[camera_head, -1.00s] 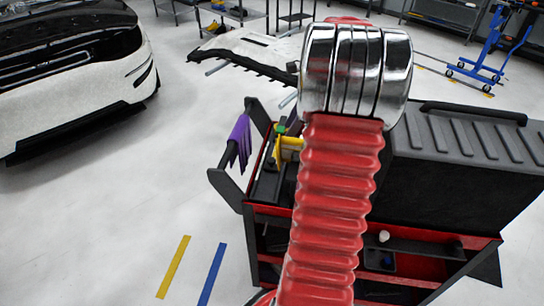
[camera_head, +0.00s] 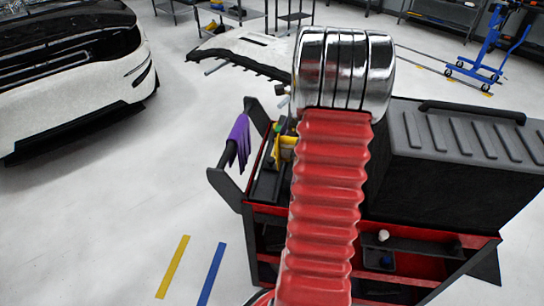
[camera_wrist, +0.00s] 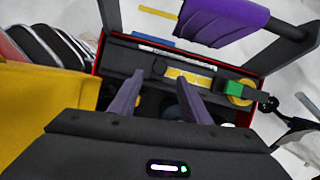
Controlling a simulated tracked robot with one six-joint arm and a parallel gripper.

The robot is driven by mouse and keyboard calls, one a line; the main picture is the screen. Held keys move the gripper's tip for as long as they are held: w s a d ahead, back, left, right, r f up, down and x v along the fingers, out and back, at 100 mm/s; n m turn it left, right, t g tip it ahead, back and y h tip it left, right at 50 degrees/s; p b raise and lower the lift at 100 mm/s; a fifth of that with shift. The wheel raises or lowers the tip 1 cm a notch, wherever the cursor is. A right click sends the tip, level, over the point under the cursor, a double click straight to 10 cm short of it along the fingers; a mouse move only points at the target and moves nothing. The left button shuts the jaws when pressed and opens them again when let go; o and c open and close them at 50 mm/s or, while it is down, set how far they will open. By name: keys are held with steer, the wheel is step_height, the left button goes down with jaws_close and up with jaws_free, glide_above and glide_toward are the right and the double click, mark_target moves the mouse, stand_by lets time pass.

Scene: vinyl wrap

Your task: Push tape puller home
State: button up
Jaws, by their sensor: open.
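In the wrist view my gripper (camera_wrist: 160,77) is open, its two dark purple-grey fingers apart over the black tray (camera_wrist: 115,62) of the cart. No object shows clamped between them. Beyond and right of the fingertips, a long dark piece with a yellow strip (camera_wrist: 190,76) runs to a green block (camera_wrist: 234,87) and a yellow round part (camera_wrist: 240,98). This may be the tape puller; I cannot tell for certain. Whether a finger touches it is unclear. In the head view my red arm hides the gripper and part of the tray.
A purple cloth (camera_head: 239,140) hangs over the cart's side bar; it also shows in the wrist view (camera_wrist: 225,18). A large yellow object (camera_wrist: 45,105) stands close at left in the wrist view. A black case (camera_head: 440,160) covers the cart's right side. Open floor (camera_head: 110,220) lies left.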

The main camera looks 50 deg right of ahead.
mark_target(271, 159)
steer(key=x, duration=0.6)
steer(key=shift+w+a+f, duration=0.1)
steer(key=shift+f, duration=0.2)
jaws_close()
stand_by(0.5)
